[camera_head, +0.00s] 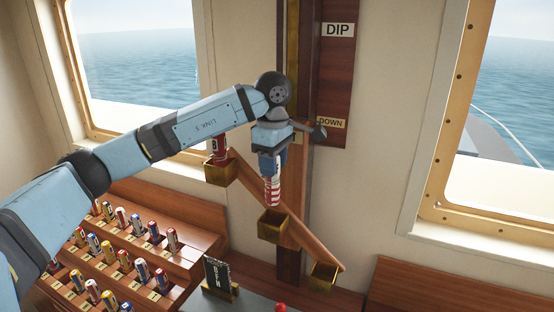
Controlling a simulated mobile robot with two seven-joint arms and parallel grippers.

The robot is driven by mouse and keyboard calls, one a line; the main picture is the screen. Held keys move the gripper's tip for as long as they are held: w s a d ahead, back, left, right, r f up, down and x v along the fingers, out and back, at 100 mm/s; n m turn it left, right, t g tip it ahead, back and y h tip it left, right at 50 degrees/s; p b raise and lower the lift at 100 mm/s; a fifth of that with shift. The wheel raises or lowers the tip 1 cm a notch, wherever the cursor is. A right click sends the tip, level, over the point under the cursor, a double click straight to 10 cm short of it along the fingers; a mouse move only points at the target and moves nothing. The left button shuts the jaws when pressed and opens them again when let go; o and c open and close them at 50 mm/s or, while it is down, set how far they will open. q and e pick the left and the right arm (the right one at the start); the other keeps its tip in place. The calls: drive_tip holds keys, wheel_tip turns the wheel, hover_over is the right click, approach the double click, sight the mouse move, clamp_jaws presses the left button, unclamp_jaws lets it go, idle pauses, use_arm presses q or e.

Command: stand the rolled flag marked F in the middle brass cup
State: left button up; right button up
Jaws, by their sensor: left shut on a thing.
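My left gripper (270,153) points down and is shut on a rolled flag (272,190) with red and white bands. The flag hangs upright just above the middle brass cup (271,228), its lower end close to the cup's mouth. I cannot tell whether it touches the cup. The letter on this flag is not readable, as the gripper hides its upper part. A red rolled flag marked B (217,147) stands in the upper left brass cup (221,175). The lower right brass cup (322,277) shows no flag. My right gripper is not in view.
A stepped wooden rack (187,238) with several rolled flags fills the lower left. A small black letter board (217,272) stands in front. A wooden post (291,80) with DIP (338,30) and DOWN (332,123) plates rises behind the cups.

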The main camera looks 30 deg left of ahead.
sight(274, 196)
use_arm(q)
wheel_tip(274, 196, down, 2)
drive_tip(key=shift+w+f+b, duration=0.1)
drive_tip(key=shift+w+b, duration=0.05)
drive_tip(key=shift+b, duration=0.25)
drive_tip(key=shift+f+b, duration=0.3)
drive_tip(key=shift+f, duration=0.4)
wheel_tip(274, 196, down, 5)
drive_tip(key=b, duration=0.3)
drive_tip(key=shift+r, duration=0.2)
drive_tip(key=shift+f+b, duration=0.4)
drive_tip(key=shift+f, duration=0.2)
drive_tip(key=o, duration=1)
drive_tip(key=shift+o, duration=0.2)
wheel_tip(274, 196, up, 14)
drive_tip(key=shift+f+b, duration=0.1)
drive_tip(key=shift+b, duration=0.6)
